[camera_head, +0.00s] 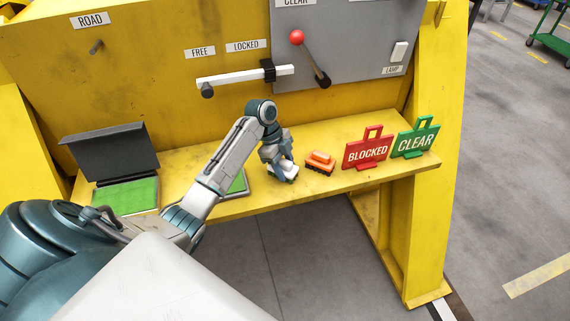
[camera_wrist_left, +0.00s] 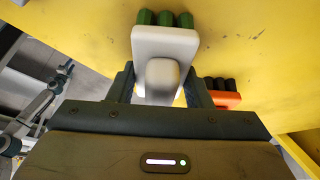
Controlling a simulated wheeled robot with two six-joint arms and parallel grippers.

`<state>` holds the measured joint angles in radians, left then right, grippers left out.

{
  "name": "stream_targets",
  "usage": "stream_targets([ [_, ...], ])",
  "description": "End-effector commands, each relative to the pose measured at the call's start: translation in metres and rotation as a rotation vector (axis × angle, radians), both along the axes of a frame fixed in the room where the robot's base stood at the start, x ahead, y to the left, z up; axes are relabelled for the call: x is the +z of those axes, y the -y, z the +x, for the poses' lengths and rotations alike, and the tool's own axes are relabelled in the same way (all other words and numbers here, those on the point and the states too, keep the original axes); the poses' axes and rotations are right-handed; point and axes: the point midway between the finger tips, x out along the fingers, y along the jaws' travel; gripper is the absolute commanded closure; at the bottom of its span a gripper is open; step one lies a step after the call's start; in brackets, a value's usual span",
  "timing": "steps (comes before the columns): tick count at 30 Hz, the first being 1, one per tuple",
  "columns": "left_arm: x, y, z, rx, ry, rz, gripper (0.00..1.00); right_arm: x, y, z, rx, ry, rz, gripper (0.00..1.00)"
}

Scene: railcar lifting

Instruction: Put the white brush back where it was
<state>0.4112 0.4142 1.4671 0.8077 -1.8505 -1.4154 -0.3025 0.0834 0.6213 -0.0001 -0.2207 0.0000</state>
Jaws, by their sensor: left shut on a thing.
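The white brush (camera_wrist_left: 166,45) has green bristles and a raised grip, which sits between the jaws of my left gripper (camera_wrist_left: 160,85) in the left wrist view. In the head view, my left gripper (camera_head: 277,161) points down over the yellow bench (camera_head: 345,140), shut on the white brush (camera_head: 287,171). The brush is at or just above the bench top near its front edge; I cannot tell if it touches. An orange brush (camera_head: 320,162) with black bristles stands just to its right on the bench. My right gripper is not in view.
A red BLOCKED sign (camera_head: 368,150) and a green CLEAR sign (camera_head: 415,138) stand at the bench's right end. A green pad (camera_head: 238,183) lies partly behind my arm. A dark open-lidded box (camera_head: 108,155) with a green pad is at left. A lever (camera_head: 315,65) is above.

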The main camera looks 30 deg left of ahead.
Motion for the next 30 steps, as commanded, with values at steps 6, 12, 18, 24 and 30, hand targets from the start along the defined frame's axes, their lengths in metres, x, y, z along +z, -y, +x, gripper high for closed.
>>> stream_targets([
  [6,-0.001,0.0,0.0,0.0,0.002,0.0,0.76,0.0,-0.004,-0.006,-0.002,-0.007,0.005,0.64],
  [12,-0.004,0.0,0.0,0.001,0.002,0.0,0.45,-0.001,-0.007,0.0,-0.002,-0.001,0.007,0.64],
  [18,-0.004,0.0,0.0,0.0,0.001,0.0,0.33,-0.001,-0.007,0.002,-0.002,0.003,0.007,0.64],
  [24,-0.001,0.0,0.0,0.0,0.002,0.0,0.33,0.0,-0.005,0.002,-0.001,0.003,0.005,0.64],
  [30,0.022,-0.012,0.0,0.0,0.006,0.004,0.33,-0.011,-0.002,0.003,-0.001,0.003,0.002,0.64],
])
